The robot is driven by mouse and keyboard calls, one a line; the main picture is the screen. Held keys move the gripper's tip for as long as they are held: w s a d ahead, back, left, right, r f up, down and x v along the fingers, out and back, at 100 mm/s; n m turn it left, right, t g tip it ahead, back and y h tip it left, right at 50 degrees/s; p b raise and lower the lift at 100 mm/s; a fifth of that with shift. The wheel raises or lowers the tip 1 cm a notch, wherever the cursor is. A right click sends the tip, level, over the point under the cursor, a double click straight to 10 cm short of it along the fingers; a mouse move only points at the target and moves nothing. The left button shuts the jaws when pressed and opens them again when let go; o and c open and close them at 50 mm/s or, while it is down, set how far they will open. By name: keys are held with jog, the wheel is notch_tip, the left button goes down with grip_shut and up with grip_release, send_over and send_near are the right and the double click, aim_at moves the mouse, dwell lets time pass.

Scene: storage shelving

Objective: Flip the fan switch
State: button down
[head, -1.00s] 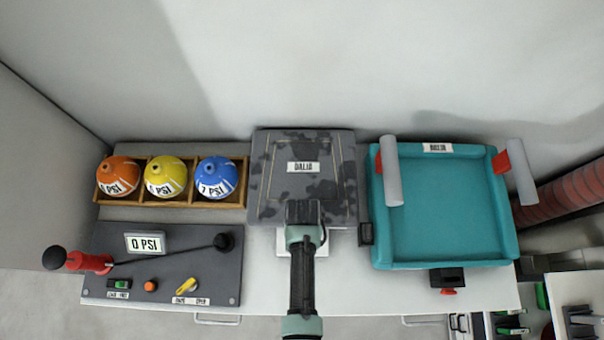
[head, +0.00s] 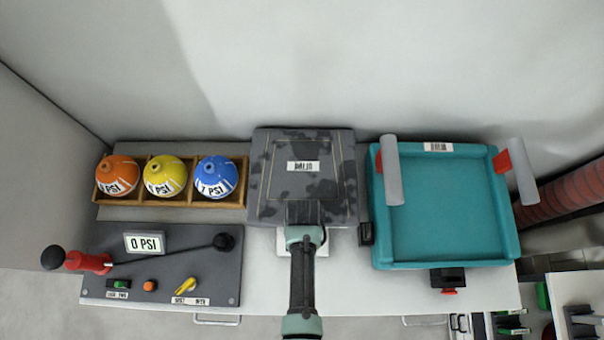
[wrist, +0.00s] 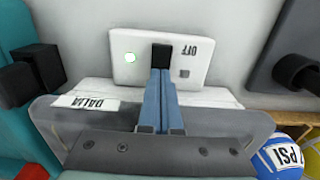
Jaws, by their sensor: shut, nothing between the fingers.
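A white switch plate (wrist: 125,72) shows in the wrist view, with a lit green dot on its left part and an "OFF" label and small grey square on its right part. In the head view, the plate (head: 320,242) is in front of the camouflage-grey box and mostly hidden by my arm. My gripper (wrist: 160,76) is shut and empty, its blue fingers together over the plate's middle. A black block (wrist: 161,55) is at the fingertips; I cannot tell whether they touch it. The fingers hide the middle of the plate.
The camouflage-grey box (head: 266,180) stands behind the plate. A teal tray (head: 505,215) is to the right. To the left are a wooden rack (head: 193,204) with orange, yellow and blue balls, and a dark control panel (head: 215,272) with a red-handled lever (head: 88,262).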

notch_tip(320, 180, up, 7)
jog(key=p, duration=0.6)
jog(key=shift+f, duration=0.2)
dwell(0.4)
